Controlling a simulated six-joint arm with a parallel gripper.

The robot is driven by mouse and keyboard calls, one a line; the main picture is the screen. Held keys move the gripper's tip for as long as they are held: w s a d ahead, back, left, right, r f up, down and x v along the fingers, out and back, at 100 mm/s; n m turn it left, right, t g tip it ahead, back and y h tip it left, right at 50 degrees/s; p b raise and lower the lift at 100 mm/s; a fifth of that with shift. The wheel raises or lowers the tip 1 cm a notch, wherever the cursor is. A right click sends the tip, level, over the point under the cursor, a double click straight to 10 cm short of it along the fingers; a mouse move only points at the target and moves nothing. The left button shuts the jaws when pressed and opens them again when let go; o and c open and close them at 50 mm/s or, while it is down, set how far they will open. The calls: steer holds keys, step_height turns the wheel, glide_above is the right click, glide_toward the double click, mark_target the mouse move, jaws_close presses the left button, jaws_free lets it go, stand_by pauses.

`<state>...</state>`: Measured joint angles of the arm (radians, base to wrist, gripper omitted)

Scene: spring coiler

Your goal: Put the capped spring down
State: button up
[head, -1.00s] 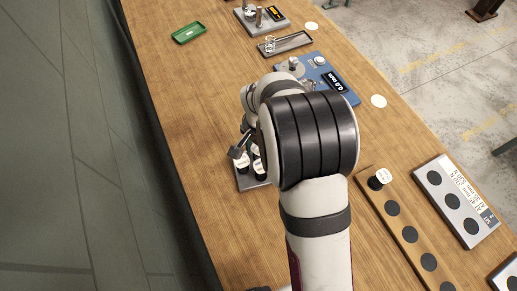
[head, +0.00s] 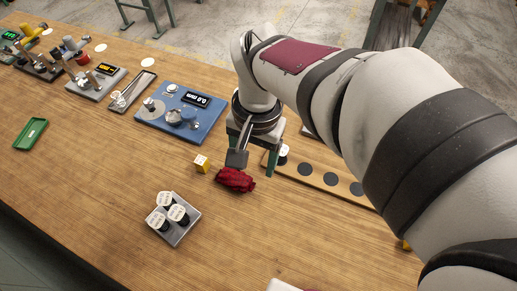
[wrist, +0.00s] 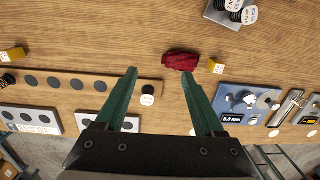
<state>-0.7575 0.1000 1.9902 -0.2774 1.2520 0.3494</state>
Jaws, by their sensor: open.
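A capped spring with a white top and dark body (head: 283,153) stands upright at the end of the wooden strip. It also shows in the wrist view (wrist: 148,94). My gripper (head: 255,163) is open and empty, pointing down over the table beside the strip's end. In the wrist view, my two green fingers (wrist: 158,73) are spread wide, and the capped spring appears between them, nearer the left finger. Several more white-capped pieces (head: 178,213) stand in a small grey tray (head: 184,233). The wooden strip (head: 304,171) has a row of dark round spots, partly hidden by my arm.
A crumpled red cloth (head: 236,180) lies near my gripper, beside a yellow cube (head: 201,163). A blue gauge with a display (head: 206,131) stands behind to the left. A green tray (head: 30,134) is at far left. The front middle of the table is clear.

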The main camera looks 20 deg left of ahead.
steer(key=s+d+m, duration=0.3)
steer(key=s+d, duration=0.1)
steer(key=d, duration=0.5)
steer(key=s+d+m+y, duration=0.1)
steer(key=s+d+m, duration=0.2)
steer(key=d, duration=0.7)
steer(key=shift+s, duration=1.1)
